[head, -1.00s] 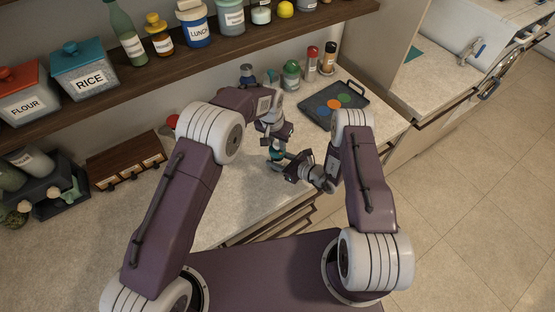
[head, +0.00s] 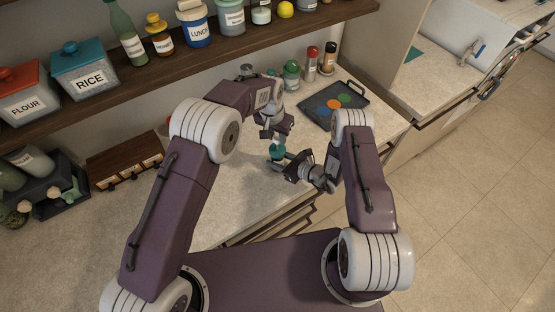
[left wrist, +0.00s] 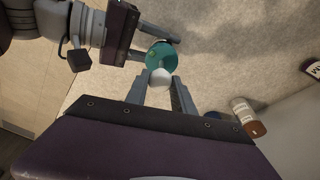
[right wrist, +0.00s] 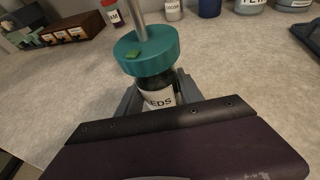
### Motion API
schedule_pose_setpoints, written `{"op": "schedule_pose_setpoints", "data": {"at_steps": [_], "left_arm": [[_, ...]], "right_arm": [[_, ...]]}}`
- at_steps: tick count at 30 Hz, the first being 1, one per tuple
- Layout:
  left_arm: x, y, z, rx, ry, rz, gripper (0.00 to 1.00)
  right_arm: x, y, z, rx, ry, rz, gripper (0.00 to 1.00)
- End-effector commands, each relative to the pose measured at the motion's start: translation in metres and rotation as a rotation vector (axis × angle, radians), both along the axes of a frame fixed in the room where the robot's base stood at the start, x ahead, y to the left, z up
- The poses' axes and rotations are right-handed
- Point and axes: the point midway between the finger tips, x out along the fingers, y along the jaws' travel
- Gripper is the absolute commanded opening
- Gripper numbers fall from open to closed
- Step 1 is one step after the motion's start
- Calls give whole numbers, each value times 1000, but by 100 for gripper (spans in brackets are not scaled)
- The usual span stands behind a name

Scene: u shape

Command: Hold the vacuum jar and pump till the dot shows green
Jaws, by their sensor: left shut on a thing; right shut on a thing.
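The vacuum jar (right wrist: 158,98) stands upright on the counter, its white label partly showing "EDS". Its round teal lid (right wrist: 150,48) carries a small green dot (right wrist: 133,55), and a grey pump rod (right wrist: 140,20) rises from it. My right gripper (right wrist: 157,88) is shut around the jar below the lid; it also shows in the head view (head: 288,163). My left gripper (left wrist: 158,84) is shut on the white pump knob (left wrist: 160,76) above the lid. In the head view my left gripper (head: 275,140) is over the teal lid (head: 277,153).
A dark tray with coloured discs (head: 334,106) lies to the right of the jar. Several spice jars (head: 311,64) stand at the back by the wall. A wooden drawer rack (head: 125,161) is at the left. A loaded shelf (head: 200,62) runs above the counter. The counter between rack and jar is clear.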

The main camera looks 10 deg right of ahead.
Motion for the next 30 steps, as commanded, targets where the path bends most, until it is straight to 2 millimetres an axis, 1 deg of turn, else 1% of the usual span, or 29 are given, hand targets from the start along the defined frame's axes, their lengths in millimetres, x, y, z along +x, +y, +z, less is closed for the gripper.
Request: {"op": "schedule_pose_setpoints", "data": {"at_steps": [15, 29, 30], "left_arm": [[0, 0, -33, 1, 1, 0, 0], [0, 1, -35, 1, 0, 0, 0], [0, 1, -35, 1, 0, 0, 41]], "right_arm": [[-1, 1, 0, 1, 0, 2, 0], [-1, 1, 0, 2, 0, 3, 0], [-1, 1, 0, 1, -1, 3, 0]]}}
